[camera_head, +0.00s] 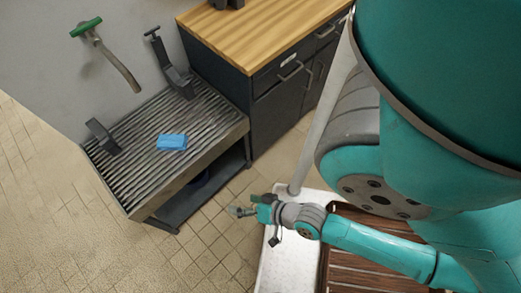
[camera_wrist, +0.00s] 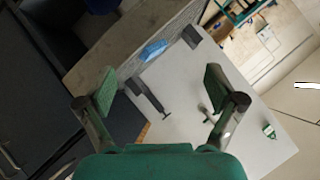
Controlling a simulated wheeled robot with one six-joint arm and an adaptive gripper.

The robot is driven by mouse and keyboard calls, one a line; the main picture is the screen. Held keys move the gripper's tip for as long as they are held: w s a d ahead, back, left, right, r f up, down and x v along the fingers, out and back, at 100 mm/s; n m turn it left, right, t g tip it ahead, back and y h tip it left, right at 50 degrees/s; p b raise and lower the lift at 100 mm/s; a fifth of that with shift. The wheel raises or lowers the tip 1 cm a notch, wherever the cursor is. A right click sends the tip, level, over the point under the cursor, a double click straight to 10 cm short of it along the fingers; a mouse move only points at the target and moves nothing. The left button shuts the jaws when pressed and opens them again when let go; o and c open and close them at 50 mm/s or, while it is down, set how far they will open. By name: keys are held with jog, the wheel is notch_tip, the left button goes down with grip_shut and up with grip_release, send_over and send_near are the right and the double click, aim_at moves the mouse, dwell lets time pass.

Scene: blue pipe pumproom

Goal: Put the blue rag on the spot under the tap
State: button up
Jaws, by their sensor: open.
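The blue rag (camera_head: 172,142) lies as a small folded block on the ribbed grey draining bench (camera_head: 133,188), right of its middle. It also shows in the wrist view (camera_wrist: 153,50), between and beyond my fingers. The tap (camera_head: 120,66), a bent grey spout with a green handle, sticks out of the wall above the bench's back left part. In the wrist view the tap (camera_wrist: 208,115) is seen at an odd angle. I see no distinct mark on the ribs below it. My gripper (camera_head: 241,211) is open and empty, out in front of the bench, apart from the rag.
Two dark brackets stand on the bench, one at the left end (camera_head: 103,137) and one at the back right (camera_head: 178,80). A dark cabinet (camera_head: 262,108) with a wooden top (camera_head: 262,30) adjoins the bench on the right. Tiled floor (camera_head: 70,235) is clear in front.

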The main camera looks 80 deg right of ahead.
jog(key=s+a+r+n+t+y, duration=0.1)
jog(key=s+r+n, duration=0.2)
jog(key=r+n, duration=0.2)
jog(key=s+a+r+n+t+y, duration=0.1)
jog(key=s+a+r+n+t, duration=0.1)
jog(key=r+n, duration=0.4)
notch_tip(320, 180, up, 5)
jog(key=shift+s+a+r+n, duration=0.2)
jog(key=shift+s+a+n, duration=0.1)
jog(key=shift+s, duration=0.1)
